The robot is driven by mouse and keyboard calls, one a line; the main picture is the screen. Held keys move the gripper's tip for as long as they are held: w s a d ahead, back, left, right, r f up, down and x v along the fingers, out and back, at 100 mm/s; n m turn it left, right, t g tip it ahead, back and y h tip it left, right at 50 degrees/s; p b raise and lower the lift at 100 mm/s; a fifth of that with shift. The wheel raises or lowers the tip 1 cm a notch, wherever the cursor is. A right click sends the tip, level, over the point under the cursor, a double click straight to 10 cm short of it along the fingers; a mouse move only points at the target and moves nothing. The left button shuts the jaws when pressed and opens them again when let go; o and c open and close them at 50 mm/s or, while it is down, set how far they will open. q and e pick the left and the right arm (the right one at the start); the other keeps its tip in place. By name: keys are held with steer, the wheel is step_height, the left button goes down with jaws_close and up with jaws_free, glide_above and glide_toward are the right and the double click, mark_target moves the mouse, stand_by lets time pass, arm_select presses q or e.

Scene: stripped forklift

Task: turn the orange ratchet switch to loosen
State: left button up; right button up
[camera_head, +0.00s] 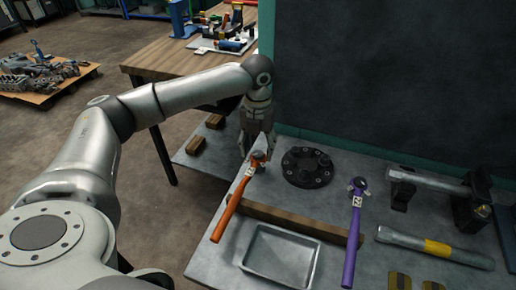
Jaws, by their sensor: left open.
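The orange ratchet (231,208) lies aslant on the grey workbench, its handle end towards the front and its head (258,157) at the back. Its handle crosses the left end of a wooden strip. The switch on the head is too small to make out. My left gripper (256,150) points down right at the ratchet's head, with its fingers open around or just behind it; I cannot tell whether they touch it. My right gripper is not in view.
A purple ratchet (353,232) lies to the right. A black round flange (307,167) sits close to the right of my left gripper. A metal tray (280,256) is in front. Wooden blocks (196,144) lie left. A dark panel (400,80) rises behind the bench.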

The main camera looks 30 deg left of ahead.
arm_select(q)
steer(key=shift+f, duration=0.45)
steer(key=shift+c, duration=0.3)
